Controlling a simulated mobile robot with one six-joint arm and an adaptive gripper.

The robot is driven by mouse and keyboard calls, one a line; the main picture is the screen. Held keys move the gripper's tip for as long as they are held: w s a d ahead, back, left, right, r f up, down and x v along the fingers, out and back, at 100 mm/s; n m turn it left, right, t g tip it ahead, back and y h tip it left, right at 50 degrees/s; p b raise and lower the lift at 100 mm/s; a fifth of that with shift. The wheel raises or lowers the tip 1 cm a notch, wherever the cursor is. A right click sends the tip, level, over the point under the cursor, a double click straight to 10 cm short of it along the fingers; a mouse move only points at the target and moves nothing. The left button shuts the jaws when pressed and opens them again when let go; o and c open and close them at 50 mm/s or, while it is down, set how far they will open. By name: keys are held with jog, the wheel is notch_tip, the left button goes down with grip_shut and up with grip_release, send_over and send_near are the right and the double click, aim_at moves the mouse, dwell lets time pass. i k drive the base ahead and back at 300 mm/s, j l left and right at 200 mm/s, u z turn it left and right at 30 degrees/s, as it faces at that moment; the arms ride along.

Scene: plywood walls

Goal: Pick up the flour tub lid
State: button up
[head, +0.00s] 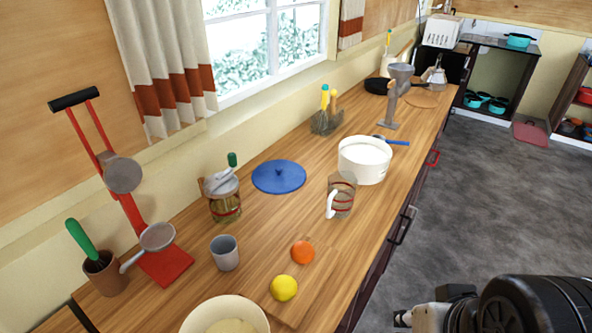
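A flat round blue lid with a small knob in its middle (279,177) lies on the wooden counter, knob up. It is left of and a little nearer than a white round tub (364,168), which stands uncovered with white contents showing. The lid is unobstructed from above in the head view. Dark and grey parts of my arm show in the lower right corner, beyond the counter's front edge and far from the lid. My gripper's fingertips are not visible there.
A glass measuring jug (341,197) stands right of the lid, and a lidded glass jar (223,196) stands left. A grey cup (225,253), an orange (303,252), a lemon (284,288) and a cream bowl (226,316) are nearer. A red press (165,265) stands left.

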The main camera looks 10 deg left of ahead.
aim_at(276, 176)
jog(key=i+l+u, duration=0.95)
jog(key=l, duration=0.5)
jog(key=i+j, duration=0.05)
